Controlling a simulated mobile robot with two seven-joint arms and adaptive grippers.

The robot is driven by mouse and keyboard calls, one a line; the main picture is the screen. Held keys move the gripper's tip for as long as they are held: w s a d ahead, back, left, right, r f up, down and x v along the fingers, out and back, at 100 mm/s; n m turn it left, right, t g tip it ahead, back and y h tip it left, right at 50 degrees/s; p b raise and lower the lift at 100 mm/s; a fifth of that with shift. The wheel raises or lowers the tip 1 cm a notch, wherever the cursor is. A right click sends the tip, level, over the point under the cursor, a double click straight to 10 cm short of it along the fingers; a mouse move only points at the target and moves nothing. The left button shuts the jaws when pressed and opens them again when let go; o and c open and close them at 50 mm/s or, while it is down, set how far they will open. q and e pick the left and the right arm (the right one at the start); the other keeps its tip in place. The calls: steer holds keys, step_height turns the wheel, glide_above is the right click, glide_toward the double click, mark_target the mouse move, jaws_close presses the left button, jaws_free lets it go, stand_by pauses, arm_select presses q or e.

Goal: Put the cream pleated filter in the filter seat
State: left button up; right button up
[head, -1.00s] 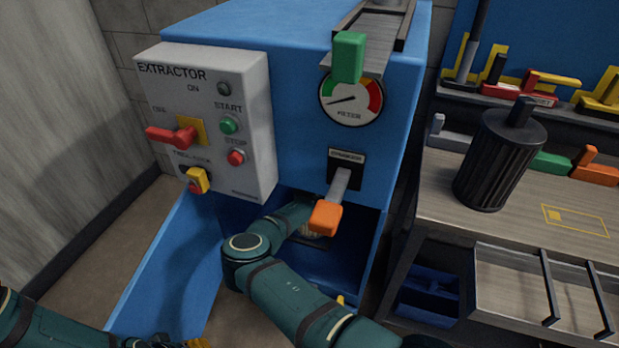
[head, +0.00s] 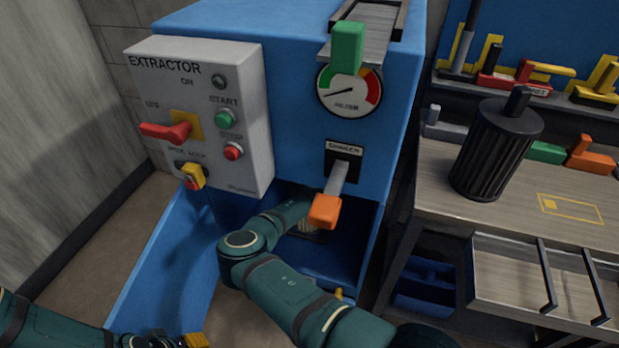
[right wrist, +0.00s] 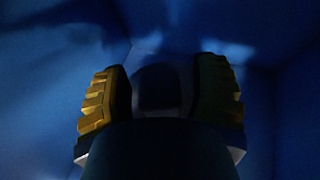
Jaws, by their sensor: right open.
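My left gripper (head: 170,340) is at the bottom edge, partly cut off.
The blue extractor cabinet (head: 280,60) has a control box (head: 205,110) and an orange-ended shaker lever (head: 325,210) above the opening. Its blue door (head: 170,265) hangs open at left. A dark pleated filter (head: 495,155) stands on the bench (head: 440,200) at right.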

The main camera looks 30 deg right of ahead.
steer(key=p+v, duration=0.2)
steer(key=v, duration=0.9)
steer(key=shift+s+r+p, duration=0.2)
steer(key=shift+s+p, duration=0.1)
steer(key=shift+s+a, duration=0.1)
steer(key=shift+a, duration=0.15)
